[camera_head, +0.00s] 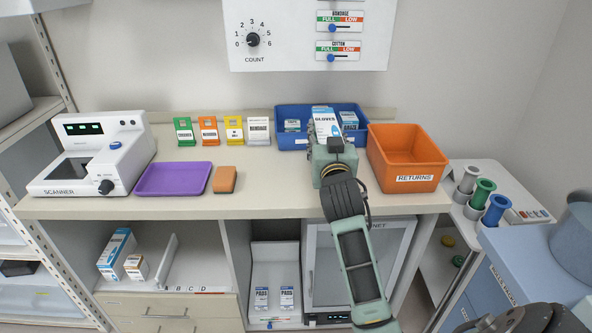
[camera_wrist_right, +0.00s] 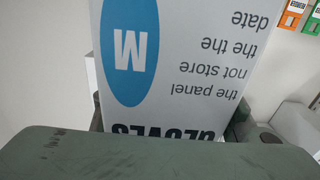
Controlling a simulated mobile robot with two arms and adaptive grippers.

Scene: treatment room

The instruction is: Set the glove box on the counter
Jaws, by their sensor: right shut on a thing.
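The glove box (camera_head: 326,124) is a white and blue carton marked GLOVES. My right gripper (camera_head: 328,146) is shut on it, over the counter (camera_head: 270,202) at the front of the blue bin (camera_head: 293,140). In the right wrist view the glove box (camera_wrist_right: 180,60) fills the middle, with a blue oval marked M and text upside down. The gripper body hides its lower part, so I cannot tell whether it touches the bin or counter.
The orange RETURNS bin (camera_head: 408,170) stands just right of my right gripper. A purple tray (camera_head: 174,178), an orange sponge (camera_head: 225,180) and the scanner (camera_head: 97,155) are to the left. Bare counter lies between sponge and gripper.

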